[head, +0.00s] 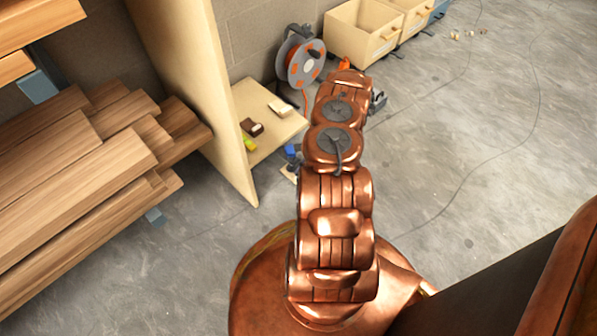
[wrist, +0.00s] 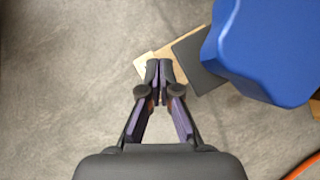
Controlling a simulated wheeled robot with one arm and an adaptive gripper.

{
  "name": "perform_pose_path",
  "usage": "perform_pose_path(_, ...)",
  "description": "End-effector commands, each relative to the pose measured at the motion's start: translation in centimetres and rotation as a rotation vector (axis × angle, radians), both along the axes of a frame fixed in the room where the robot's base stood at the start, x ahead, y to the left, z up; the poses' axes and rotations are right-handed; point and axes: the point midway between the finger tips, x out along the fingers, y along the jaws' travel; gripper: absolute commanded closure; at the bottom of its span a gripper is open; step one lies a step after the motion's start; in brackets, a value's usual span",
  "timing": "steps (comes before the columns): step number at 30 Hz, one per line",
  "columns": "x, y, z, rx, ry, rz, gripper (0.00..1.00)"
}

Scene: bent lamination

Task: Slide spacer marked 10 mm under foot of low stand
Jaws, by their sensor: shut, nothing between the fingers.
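In the wrist view my gripper (wrist: 159,67) is shut and empty, fingertips together. Its tips overlap the near edge of a tan wooden piece (wrist: 178,46) in the picture; I cannot tell whether they touch. A pale cream piece (wrist: 143,65) shows just left of the tips. A dark grey flat plate (wrist: 196,62) lies to the right, partly under a large blue block-like body (wrist: 268,48). Which of these is the spacer or the stand's foot is unclear, and no 10 mm marking is readable. In the head view my copper arm hides much of this area.
An orange cable (wrist: 304,165) crosses the wrist view's lower right. In the head view, stacked planks (head: 70,190) stand left, beside an upright panel (head: 205,100). A cable reel (head: 300,62) and cream bins (head: 362,38) stand at the wall. The floor (head: 480,150) at right is mostly clear.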

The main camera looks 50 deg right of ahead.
Motion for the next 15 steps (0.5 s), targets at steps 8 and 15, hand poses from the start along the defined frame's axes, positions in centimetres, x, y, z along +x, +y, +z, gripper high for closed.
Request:
perform_pose_path(8, -0.07, 0.25, -0.72, -0.004, 0.005, 0.005, 1.00)
perform_pose_path(15, -0.57, -0.74, -0.62, -0.008, 0.006, 0.003, 1.00)
